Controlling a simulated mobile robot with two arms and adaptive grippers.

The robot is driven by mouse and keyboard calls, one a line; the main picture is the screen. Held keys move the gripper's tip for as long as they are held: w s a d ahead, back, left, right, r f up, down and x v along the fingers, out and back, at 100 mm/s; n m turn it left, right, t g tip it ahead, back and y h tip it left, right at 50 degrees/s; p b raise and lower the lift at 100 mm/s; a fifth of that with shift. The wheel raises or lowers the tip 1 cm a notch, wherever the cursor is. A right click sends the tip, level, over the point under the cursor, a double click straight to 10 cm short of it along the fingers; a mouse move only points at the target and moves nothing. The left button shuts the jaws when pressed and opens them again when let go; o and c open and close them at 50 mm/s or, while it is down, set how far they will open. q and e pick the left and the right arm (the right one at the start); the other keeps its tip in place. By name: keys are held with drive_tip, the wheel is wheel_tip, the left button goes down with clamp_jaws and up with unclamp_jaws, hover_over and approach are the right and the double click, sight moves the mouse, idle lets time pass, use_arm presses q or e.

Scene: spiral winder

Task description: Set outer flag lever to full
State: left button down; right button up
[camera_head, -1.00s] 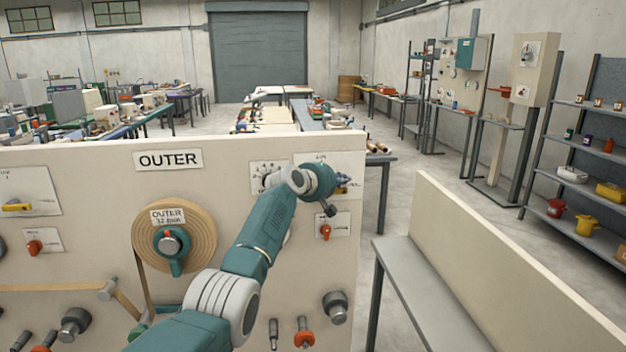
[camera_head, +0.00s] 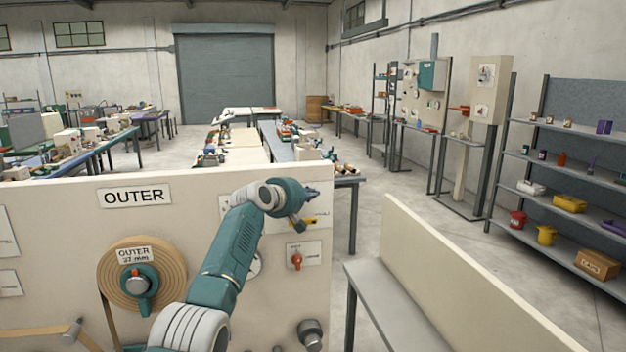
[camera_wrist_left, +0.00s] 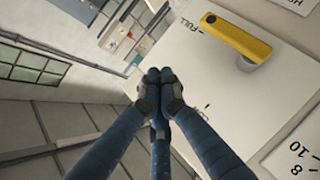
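The yellow flag lever (camera_head: 303,221) is on a white plate at the upper right of the OUTER panel (camera_head: 60,235), partly behind my left wrist. In the left wrist view the yellow lever (camera_wrist_left: 236,38) sits on a grey pivot, with its free end close to the printed FULL mark (camera_wrist_left: 187,26). My left gripper (camera_head: 314,192) is just above the lever in the head view, near the panel's top edge. In the wrist view its dark fingertips (camera_wrist_left: 160,78) are together, empty and apart from the lever. My right gripper is not in view.
A red knob (camera_head: 297,262) sits below the lever plate. The tape reel (camera_head: 170,270) is on the panel's left. A grey bench (camera_head: 385,310) with a cream back panel stands at right.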

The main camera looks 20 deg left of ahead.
use_arm(q)
drive_tip(key=s+d+r+b, duration=0.3)
drive_tip(key=s+r, duration=0.2)
drive_tip(key=shift+d+r, duration=0.25)
drive_tip(key=shift+f, duration=0.1)
